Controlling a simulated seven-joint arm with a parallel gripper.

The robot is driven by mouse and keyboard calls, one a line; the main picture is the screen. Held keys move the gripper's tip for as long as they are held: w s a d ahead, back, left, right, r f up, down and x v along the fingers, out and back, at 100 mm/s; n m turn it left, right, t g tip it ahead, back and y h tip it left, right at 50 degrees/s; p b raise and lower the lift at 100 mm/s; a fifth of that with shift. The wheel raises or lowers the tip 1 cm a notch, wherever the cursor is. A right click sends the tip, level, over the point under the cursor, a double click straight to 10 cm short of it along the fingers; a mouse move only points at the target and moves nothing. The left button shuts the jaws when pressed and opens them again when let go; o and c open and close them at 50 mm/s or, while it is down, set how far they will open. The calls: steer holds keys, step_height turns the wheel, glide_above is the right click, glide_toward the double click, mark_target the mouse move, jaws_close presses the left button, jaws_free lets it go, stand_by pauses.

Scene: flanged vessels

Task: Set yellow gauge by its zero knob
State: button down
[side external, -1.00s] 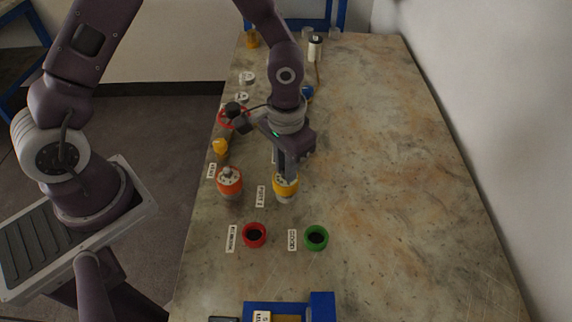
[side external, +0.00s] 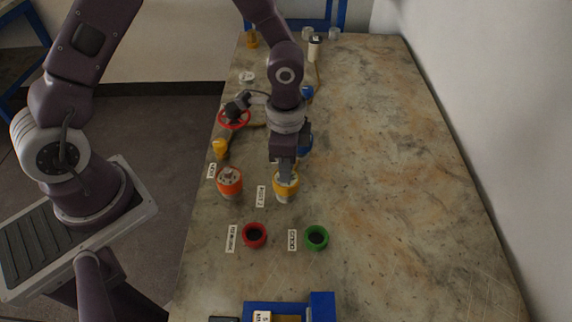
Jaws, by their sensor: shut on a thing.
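The yellow gauge (side external: 285,188) stands on the table in front of the arm, beside a small white label. My gripper (side external: 286,174) points down at its top, with the fingertips at the middle of its face. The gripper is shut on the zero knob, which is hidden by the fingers. The gauge's pointer and scale are too small and too covered to read.
An orange gauge-like unit (side external: 230,182) stands close on the left. A red ring cup (side external: 254,235) and a green ring cup (side external: 316,238) lie in front. A red handwheel (side external: 234,118) and a blue part (side external: 306,143) are behind. The table's right side is clear.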

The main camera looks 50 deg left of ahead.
steer(key=shift+m, duration=0.9)
steer(key=c, duration=1.3)
jaws_free()
step_height(320, 180, up, 7)
steer(key=shift+r, duration=0.1)
